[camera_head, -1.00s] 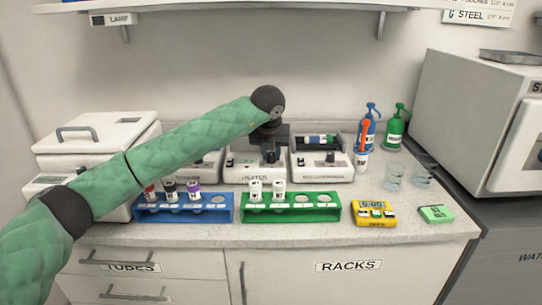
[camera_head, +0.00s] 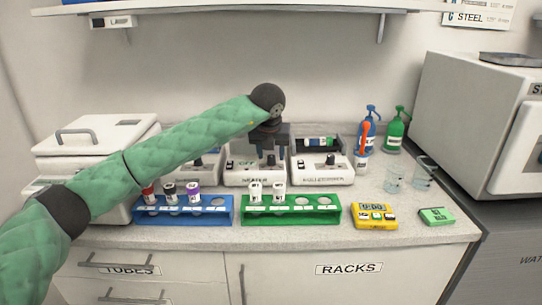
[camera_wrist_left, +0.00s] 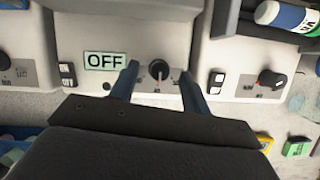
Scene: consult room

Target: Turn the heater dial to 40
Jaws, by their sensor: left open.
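The heater (camera_head: 254,175) is a white box at the middle back of the counter. In the left wrist view its black dial (camera_wrist_left: 159,69) with a pale pointer line sits on the front panel, beside a display reading OFF (camera_wrist_left: 105,61). My left gripper (camera_head: 271,160) is over the heater, pointing down at its front. In the left wrist view its two dark fingers (camera_wrist_left: 160,76) are open, one on each side of the dial, with gaps between. The dial's scale marks are too small to read. My right gripper is not in view.
A blue rack (camera_head: 183,216) with capped tubes and a green rack (camera_head: 290,217) stand in front of the heater. Other white devices flank it, one with a tube lying on top (camera_head: 320,143). A yellow timer (camera_head: 374,215) lies at right.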

